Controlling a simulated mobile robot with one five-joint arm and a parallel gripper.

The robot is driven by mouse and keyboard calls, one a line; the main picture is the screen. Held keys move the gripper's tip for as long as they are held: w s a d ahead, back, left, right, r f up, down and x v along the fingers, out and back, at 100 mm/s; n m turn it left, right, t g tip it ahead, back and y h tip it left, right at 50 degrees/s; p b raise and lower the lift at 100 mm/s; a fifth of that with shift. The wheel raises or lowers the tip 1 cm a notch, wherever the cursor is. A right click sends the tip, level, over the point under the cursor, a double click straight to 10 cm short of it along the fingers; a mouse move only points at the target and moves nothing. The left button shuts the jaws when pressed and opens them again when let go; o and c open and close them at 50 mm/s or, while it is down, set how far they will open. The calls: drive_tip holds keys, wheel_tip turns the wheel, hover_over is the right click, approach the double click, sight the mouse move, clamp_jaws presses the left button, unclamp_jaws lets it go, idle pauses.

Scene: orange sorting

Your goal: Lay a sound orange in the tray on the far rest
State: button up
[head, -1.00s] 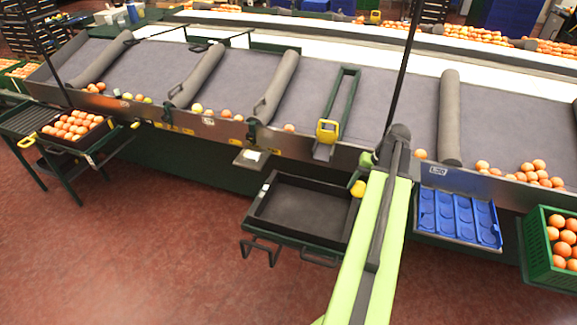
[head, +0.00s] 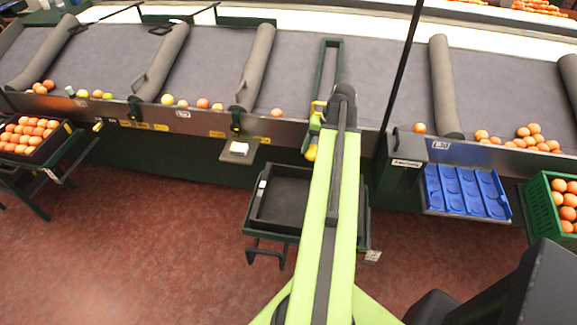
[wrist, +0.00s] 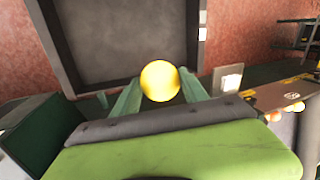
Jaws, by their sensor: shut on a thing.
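My gripper (wrist: 160,88) is shut on a yellow-orange fruit (wrist: 160,80), held between two green fingers. The fruit also shows in the head view (head: 311,153), above the back edge of an empty black tray (head: 262,222). The same tray fills the top of the wrist view (wrist: 66,50). My arm hides the tray's right part in the head view. Another black tray (head: 62,140), full of oranges, sits on a stand at the far left. A blue tray (head: 430,190) with empty round cups is to the right.
The grey belt (head: 210,70) runs along the back behind a metal edge, with several oranges (head: 530,134) at right and mixed fruit at left. A green crate of oranges (head: 537,205) stands at far right. A small ledge (head: 228,155) juts out left of my arm. The red floor at left is clear.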

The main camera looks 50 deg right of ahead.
drive_tip(key=w+a+f+n+b, duration=0.1)
drive_tip(key=w+a+f+b, duration=0.4)
drive_tip(key=a+f, duration=0.2)
wheel_tip(320, 180, down, 12)
drive_tip(key=b, duration=1.1)
drive_tip(key=shift+w+r+b, duration=0.1)
drive_tip(key=shift+r+b, duration=0.05)
drive_tip(key=shift+b, duration=0.25)
drive_tip(key=shift+f+b, duration=0.55)
drive_tip(key=shift+f, duration=0.05)
idle(0.4)
drive_tip(key=o, duration=2)
drive_tip(key=shift+s, duration=0.2)
